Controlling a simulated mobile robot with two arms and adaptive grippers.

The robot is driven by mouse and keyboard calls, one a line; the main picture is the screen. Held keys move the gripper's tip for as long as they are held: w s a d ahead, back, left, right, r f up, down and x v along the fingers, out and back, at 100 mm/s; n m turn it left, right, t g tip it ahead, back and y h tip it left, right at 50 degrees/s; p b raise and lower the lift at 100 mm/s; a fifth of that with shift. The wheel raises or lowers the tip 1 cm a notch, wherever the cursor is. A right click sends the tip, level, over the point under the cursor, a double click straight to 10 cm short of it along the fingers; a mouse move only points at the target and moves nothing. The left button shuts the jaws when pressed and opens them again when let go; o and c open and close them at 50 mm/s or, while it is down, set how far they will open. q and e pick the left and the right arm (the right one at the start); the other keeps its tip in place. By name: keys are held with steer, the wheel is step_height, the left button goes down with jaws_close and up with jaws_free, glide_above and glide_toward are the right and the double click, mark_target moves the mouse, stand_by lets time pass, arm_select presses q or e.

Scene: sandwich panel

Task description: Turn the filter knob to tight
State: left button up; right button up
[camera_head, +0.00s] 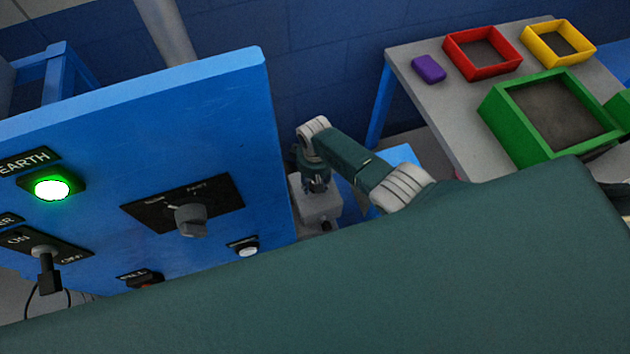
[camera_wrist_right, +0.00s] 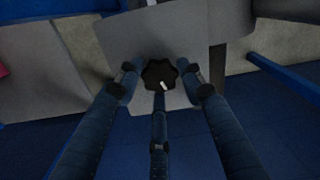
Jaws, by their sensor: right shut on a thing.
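A black lobed knob (camera_wrist_right: 156,72) with a white mark on its lower edge sits on a grey plate (camera_wrist_right: 172,32) in the right wrist view. My right gripper (camera_wrist_right: 158,78) has its fingers around this knob, shut on it. In the head view my right gripper (camera_head: 318,183) is small, over a grey box (camera_head: 318,208) beyond the blue panel's right edge; the knob is hidden there. I cannot read any label by the knob. My left gripper is not in view.
The blue panel (camera_head: 215,105) stands at left with a grey knob (camera_head: 190,218), a lit green button (camera_head: 51,188) and a switch (camera_head: 45,268). A grey table (camera_head: 425,95) at right bears coloured trays and a purple block (camera_head: 428,68). My own arm link fills the foreground.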

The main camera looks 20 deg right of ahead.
steer(key=shift+w+m, duration=0.1)
steer(key=shift+m, duration=1.5)
steer(key=o, duration=1.2)
steer(key=shift+c, duration=0.2)
step_height(320, 180, up, 12)
